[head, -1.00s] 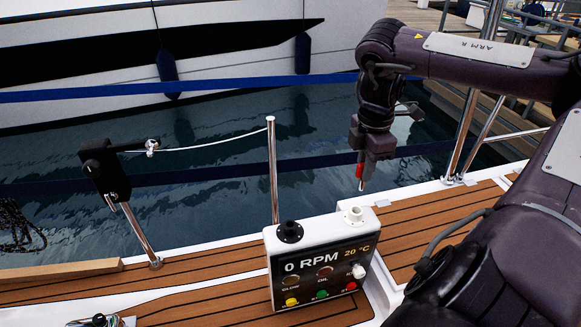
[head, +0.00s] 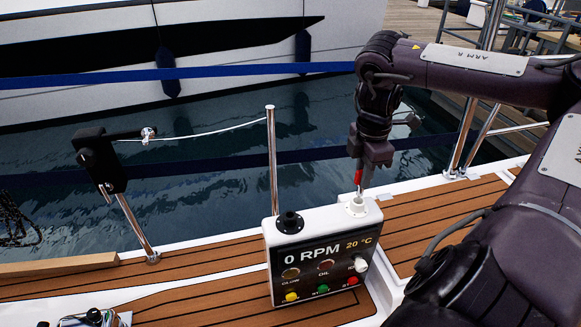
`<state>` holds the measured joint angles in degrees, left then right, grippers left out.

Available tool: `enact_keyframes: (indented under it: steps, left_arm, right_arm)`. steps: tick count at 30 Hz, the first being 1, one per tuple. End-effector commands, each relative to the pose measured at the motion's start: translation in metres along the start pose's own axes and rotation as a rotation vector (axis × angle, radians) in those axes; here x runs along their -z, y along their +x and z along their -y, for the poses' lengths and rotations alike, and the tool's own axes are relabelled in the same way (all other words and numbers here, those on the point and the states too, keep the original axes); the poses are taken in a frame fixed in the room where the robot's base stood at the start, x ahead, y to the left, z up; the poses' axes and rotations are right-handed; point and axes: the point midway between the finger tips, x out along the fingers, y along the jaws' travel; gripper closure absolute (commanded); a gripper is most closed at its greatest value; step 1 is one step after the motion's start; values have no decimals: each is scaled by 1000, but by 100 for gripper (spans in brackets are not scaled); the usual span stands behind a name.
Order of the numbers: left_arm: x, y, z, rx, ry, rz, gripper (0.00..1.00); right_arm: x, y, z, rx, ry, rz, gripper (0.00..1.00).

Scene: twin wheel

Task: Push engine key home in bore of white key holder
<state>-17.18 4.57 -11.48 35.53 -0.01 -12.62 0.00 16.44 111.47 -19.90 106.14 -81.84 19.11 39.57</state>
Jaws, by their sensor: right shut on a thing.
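My right gripper (head: 361,182) points down above the right end of the engine panel and is shut on the engine key (head: 358,177), whose red part shows at the jaws. The white key holder (head: 357,208) stands on the panel's top at the right. The key's lower end is at the holder's mouth; how deep it sits in the bore I cannot tell. My left gripper is not in view.
The engine panel (head: 319,250) shows 0 RPM and several coloured buttons. A black socket (head: 289,222) is on its top left. A steel post (head: 272,160) rises behind it. Teak deck (head: 440,218) lies right; water is beyond.

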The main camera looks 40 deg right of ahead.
Motion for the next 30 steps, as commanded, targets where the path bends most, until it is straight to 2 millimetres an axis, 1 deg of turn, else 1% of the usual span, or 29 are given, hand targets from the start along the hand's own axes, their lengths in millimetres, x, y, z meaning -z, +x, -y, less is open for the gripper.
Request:
enact_keyframes:
  steps: [4, 13, 18, 30]
  left_arm:
    - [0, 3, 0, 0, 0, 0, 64]
    - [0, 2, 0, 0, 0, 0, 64]
    - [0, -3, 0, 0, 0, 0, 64]
    - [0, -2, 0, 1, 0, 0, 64]
  right_arm:
    - [0, 4, 0, 0, 0, 0, 100]
    - [0, 4, 0, 0, 0, 0, 100]
    - [0, 3, 0, 1, 0, -1, 100]
    - [0, 4, 0, 0, 0, 0, 100]
